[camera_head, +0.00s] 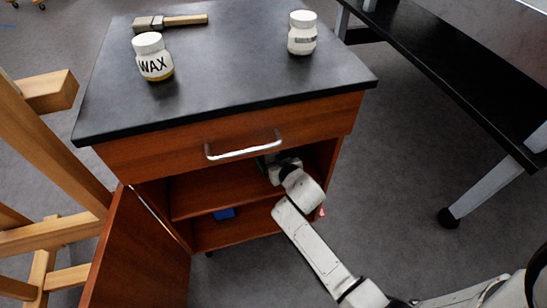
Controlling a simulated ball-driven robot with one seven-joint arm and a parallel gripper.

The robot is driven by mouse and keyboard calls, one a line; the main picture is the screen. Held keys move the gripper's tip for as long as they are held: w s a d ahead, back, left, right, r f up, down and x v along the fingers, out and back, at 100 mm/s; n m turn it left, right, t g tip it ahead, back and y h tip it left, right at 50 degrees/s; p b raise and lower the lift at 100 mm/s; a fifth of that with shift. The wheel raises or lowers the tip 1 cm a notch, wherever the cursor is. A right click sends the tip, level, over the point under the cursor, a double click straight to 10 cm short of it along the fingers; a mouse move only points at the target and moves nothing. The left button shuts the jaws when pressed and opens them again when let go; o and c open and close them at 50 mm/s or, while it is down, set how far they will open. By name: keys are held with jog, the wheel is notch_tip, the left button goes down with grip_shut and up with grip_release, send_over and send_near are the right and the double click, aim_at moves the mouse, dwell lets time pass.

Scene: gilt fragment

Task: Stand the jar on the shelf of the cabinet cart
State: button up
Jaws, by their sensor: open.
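The cabinet cart (225,160) stands in the middle with a black top, a wooden drawer front and an open compartment below. Its shelf (225,192) runs across inside the compartment. My gripper (270,166) reaches into the upper right of the compartment, open, just under the drawer front. Its fingertips are mostly hidden. A small dark green patch shows beside it; I cannot tell what it is.
A brush (170,22) lies at the top's back left. A blue object (223,213) is below the shelf. The cart's door (140,255) hangs open at the left, beside a wooden easel (40,150). A black table (470,70) stands at the right.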

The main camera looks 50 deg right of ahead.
jog(key=s+a+r+n+g+y+p, duration=0.1)
jog(key=s+a+g, duration=0.4)
jog(key=s, duration=0.8)
jog(key=s+a+r+n+g+y+p, duration=0.1)
jog(key=s+a+r+n+g+y, duration=0.2)
jog(key=s+a+g, duration=0.3)
jog(key=s+a+y, duration=0.1)
jog(key=s+a, duration=0.3)
jog(key=s, duration=0.3)
jog(key=shift+a+n+p, duration=0.15)
jog(key=shift+n+p, duration=0.15)
jog(key=shift+p, duration=0.05)
